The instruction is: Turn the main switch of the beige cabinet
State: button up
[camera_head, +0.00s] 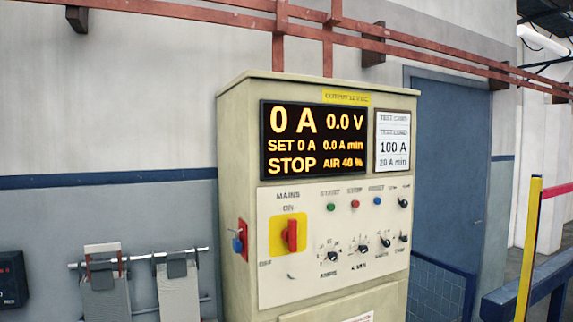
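The beige cabinet (236,180) stands against the wall in the middle of the view, its front turned a little to the right. Its main switch (291,236) is a red handle on a yellow plate, under the words MAINS and ON. The handle stands about upright, towards the ON mark; an OFF mark seems to be at the plate's lower left. The display (314,142) is lit and reads 0 A, 0.0 V and STOP. My gripper is not in view.
Small green, red and blue buttons and several black knobs sit right of the switch. A blue-knobbed red box (241,240) juts from the cabinet's left side. Grey hanging pieces (178,290) are at lower left. A yellow post (529,250) and blue rail stand at right.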

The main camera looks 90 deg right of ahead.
aim_at(289, 235)
jog(key=z, duration=3.2)
jog(key=i, duration=0.6)
jog(key=z, duration=0.15)
